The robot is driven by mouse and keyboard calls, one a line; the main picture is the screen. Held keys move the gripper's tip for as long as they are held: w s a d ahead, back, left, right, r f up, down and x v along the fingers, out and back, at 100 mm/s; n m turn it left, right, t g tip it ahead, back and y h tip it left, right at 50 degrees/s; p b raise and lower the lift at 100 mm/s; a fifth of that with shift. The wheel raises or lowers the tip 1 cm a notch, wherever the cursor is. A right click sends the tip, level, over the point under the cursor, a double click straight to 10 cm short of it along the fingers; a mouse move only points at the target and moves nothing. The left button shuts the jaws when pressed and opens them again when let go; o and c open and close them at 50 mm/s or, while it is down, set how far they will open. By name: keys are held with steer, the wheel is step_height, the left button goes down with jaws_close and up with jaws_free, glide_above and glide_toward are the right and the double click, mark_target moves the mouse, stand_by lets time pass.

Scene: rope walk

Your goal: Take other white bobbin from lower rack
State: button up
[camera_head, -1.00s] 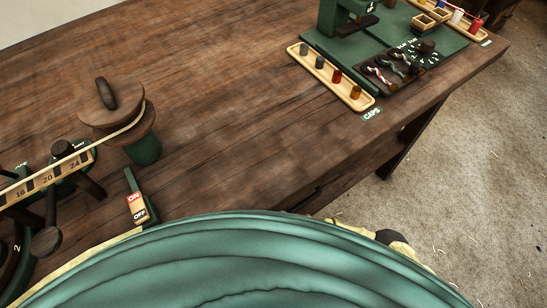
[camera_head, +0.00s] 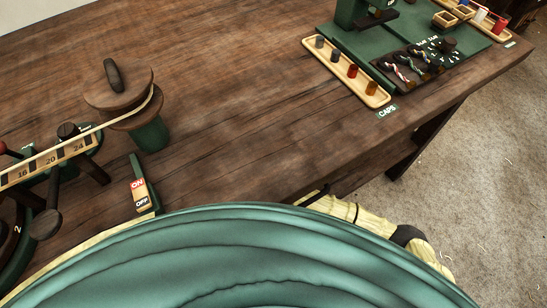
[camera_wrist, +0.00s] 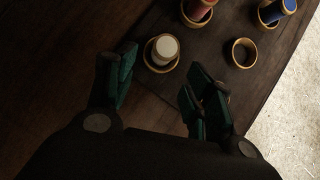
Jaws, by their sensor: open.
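In the wrist view a white bobbin (camera_wrist: 165,47) stands in a round wooden cup (camera_wrist: 150,60) on a dark wooden surface. My gripper (camera_wrist: 160,85) is open and empty. Its green-padded fingers stand apart, one at the left and the others at the right, with the white bobbin a little beyond the gap between them. The fingers do not appear to touch it. The head view shows neither the gripper nor this bobbin clearly.
In the wrist view a red bobbin (camera_wrist: 196,9), a blue bobbin (camera_wrist: 272,12) and an empty cup (camera_wrist: 241,53) lie nearby. In the head view the bench carries an ON/OFF switch (camera_head: 140,190), a caps tray (camera_head: 346,71) and a wooden-topped device (camera_head: 120,90).

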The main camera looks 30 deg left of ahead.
steer(key=shift+w+d+f+b, duration=0.1)
steer(key=shift+w+f+b, duration=0.1)
steer(key=shift+w, duration=0.4)
steer(key=shift+w+d+f+b, duration=0.1)
steer(key=shift+w+f+b, duration=0.05)
steer(key=shift+w, duration=0.5)
steer(key=shift+w+d+f+b, duration=0.1)
steer(key=shift+w+f+b, duration=0.1)
steer(key=shift+w, duration=0.4)
steer(key=c, duration=1)
steer(key=shift+r, duration=0.1)
